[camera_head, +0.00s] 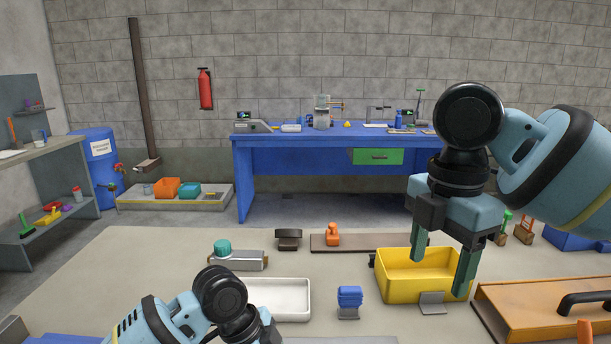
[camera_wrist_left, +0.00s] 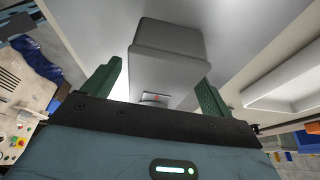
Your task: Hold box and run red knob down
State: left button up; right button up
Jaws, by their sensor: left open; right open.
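A grey box (camera_wrist_left: 168,48) with rounded edges shows in the left wrist view, between the fingers of my left gripper (camera_wrist_left: 158,74). The fingers are apart, with gaps beside the box. A small label with a reddish spot (camera_wrist_left: 155,98) shows by its near end. In the head view my left gripper (camera_head: 266,326) is at the bottom edge, its fingers mostly hidden. An orange-red knob (camera_head: 332,233) stands on a flat brown board (camera_head: 376,242); I cannot tell if it is the red knob. My right gripper (camera_head: 440,262) is open and empty, in front of the yellow bin.
A white tray (camera_head: 282,313), a blue block (camera_head: 349,297) on a grey stand, a grey piece with a teal knob (camera_head: 222,247) and the yellow bin (camera_head: 397,287) share the light table (camera_head: 130,262). An orange-brown panel (camera_head: 510,297) with a black handle is at right.

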pick_arm(q)
jog(key=v, duration=1.1)
jog(key=shift+r, duration=0.4)
jog(key=shift+f, duration=0.1)
